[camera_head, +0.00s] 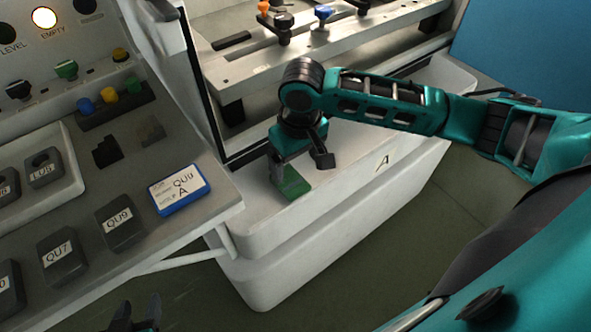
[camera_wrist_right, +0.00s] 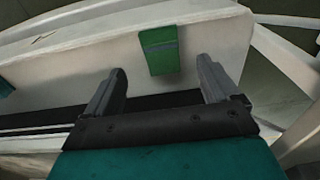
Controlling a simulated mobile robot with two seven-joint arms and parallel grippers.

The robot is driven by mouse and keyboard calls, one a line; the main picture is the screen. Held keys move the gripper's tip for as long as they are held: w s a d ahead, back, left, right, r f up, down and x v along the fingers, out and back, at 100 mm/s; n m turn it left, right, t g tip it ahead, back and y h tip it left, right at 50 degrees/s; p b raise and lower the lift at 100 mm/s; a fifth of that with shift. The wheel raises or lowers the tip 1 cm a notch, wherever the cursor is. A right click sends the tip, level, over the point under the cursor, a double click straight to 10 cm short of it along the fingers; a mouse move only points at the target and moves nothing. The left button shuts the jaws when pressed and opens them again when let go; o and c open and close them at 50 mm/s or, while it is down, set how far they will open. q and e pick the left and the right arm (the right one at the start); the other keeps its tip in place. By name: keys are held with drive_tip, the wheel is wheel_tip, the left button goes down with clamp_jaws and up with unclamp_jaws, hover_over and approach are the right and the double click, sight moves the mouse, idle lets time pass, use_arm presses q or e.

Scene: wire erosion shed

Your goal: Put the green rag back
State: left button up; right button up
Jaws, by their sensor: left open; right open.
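The green rag (camera_head: 292,184) lies on the white ledge marked "A" of the machine base (camera_head: 345,205), close to its left end. In the right wrist view the rag (camera_wrist_right: 160,50) is a flat green rectangle with a greyish stripe, just ahead of and between the two fingers. My right gripper (camera_wrist_right: 161,70) is open and empty, pointing at the rag without holding it. In the head view its teal body hangs over the rag and hides part of it. My left gripper (camera_head: 136,318) is open and empty at the bottom edge, below the control panel.
A sloped panel at left carries dark blocks such as QU9 (camera_head: 119,222) and QU7 (camera_head: 61,256), and a blue-framed card (camera_head: 179,189). The machine's work table (camera_head: 330,48) with clamps stands behind the ledge. Green floor (camera_head: 450,235) is clear at right.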

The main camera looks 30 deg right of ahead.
use_arm(q)
drive_tip(key=shift+r, duration=0.35)
use_arm(e)
drive_tip(key=shift+s+r, duration=0.15)
drive_tip(key=shift+r, duration=1.7)
use_arm(q)
drive_tip(key=shift+w, duration=0.1)
